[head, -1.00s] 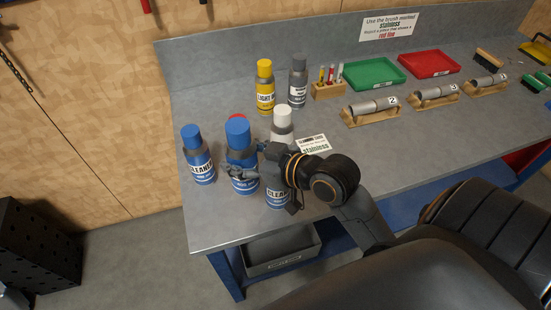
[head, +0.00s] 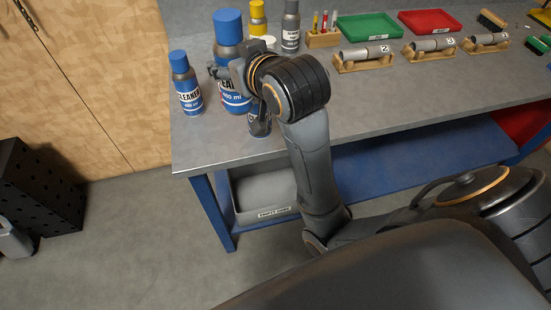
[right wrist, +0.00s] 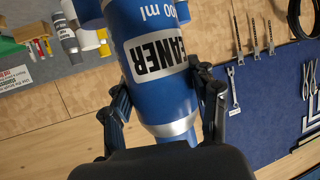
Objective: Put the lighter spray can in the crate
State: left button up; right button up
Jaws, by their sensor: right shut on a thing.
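My right gripper (head: 228,76) is shut around a blue-capped cleaner can (head: 235,101), which looks raised above the bench. The right wrist view shows this blue can (right wrist: 160,85) between both fingers, its label upside down. A second blue cleaner can (head: 186,88) stands at the bench's left edge. A third can (head: 259,124) is mostly hidden by my right arm. Which can is lighter cannot be told by sight. A grey crate (head: 247,214) sits below the bench top; its inside looks empty. My left gripper is out of view.
A yellow can (head: 258,22) and a grey can (head: 290,28) stand farther back. A pen block, green tray (head: 369,25), red tray (head: 428,21) and pipe pieces on wooden stands line the bench (head: 210,150).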

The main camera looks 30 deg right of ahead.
aim_at(271, 204)
jog(key=k+j+z, duration=0.1)
jog(key=z, duration=1.05)
jog(key=j, duration=0.65)
jog(key=k+j, duration=0.1)
jog(key=j, duration=0.6)
